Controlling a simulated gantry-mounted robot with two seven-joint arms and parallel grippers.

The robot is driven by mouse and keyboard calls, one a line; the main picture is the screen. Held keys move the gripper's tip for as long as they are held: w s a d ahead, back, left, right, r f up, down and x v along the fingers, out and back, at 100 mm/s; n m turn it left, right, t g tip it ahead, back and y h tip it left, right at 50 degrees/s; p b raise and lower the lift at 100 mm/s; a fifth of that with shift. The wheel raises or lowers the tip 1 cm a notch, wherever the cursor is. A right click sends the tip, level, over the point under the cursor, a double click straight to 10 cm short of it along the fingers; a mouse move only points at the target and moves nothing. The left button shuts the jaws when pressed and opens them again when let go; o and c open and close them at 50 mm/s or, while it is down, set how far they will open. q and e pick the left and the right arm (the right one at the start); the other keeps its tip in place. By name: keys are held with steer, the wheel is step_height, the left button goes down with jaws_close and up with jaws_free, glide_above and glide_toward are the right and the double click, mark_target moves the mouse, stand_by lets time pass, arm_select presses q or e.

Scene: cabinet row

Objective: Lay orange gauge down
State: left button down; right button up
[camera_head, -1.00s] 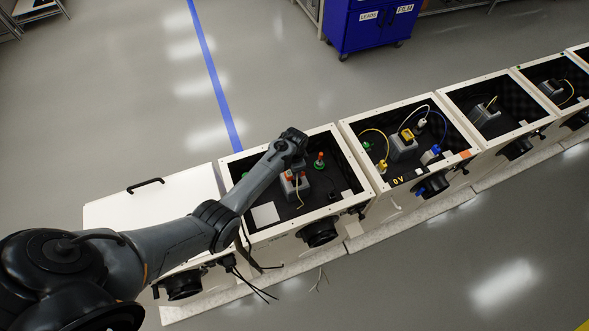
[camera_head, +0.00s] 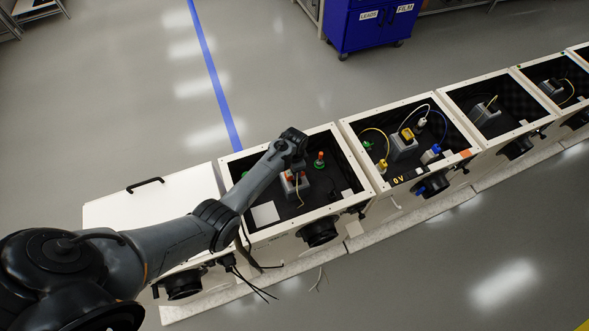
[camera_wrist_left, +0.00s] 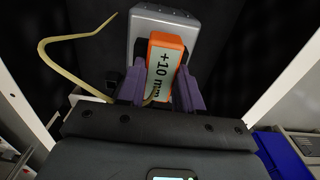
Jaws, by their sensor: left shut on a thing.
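The orange gauge (camera_wrist_left: 164,66), a small block marked "+10 mm", sits between the purple fingers of my left gripper (camera_wrist_left: 160,92) in the left wrist view. The gripper is shut on it. A grey block (camera_wrist_left: 163,22) lies right behind the gauge; I cannot tell whether they touch. In the head view my left arm reaches into the open cabinet (camera_head: 262,236), and my wrist hides most of the gripper (camera_head: 294,178) and the gauge. My right gripper is not in view.
A yellow lead (camera_wrist_left: 62,72) curves beside the grey block. A closed white lid (camera_head: 150,205) is to the left. More open cabinets with wired blocks (camera_head: 402,146) run to the right.

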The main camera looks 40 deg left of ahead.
arm_select(q)
steer(key=shift+f, duration=0.1)
steer(key=c, duration=0.7)
jaws_free()
steer(key=shift+o, duration=0.2)
